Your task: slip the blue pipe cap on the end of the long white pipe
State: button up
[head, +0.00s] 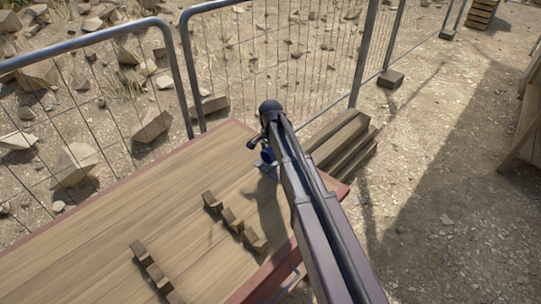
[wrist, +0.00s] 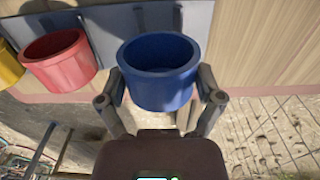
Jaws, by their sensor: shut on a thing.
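The blue pipe cap (wrist: 160,78) is a short, open-mouthed cup in the middle of the wrist view. My gripper (wrist: 162,88) has one finger on each side of it and is shut on it. In the head view, my gripper (head: 259,146) is over the far right part of the table, and a bit of the blue cap (head: 268,155) shows beside it. The cap's mouth faces the wrist camera. Whether it still touches the grey plate below, I cannot tell. The long white pipe is not in view.
A red cap (wrist: 60,62) and a partly cut-off yellow cap (wrist: 8,66) stand left of the blue one by a grey plate (wrist: 103,38). The wooden table (head: 80,245) carries notched wooden blocks (head: 233,220). Mesh fencing (head: 90,95) stands behind; timber (head: 345,140) lies beyond the table.

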aim_at(271, 149)
jog(key=shift+r+p, duration=2.55)
jog(key=shift+r, duration=0.3)
jog(key=shift+s+d, duration=0.1)
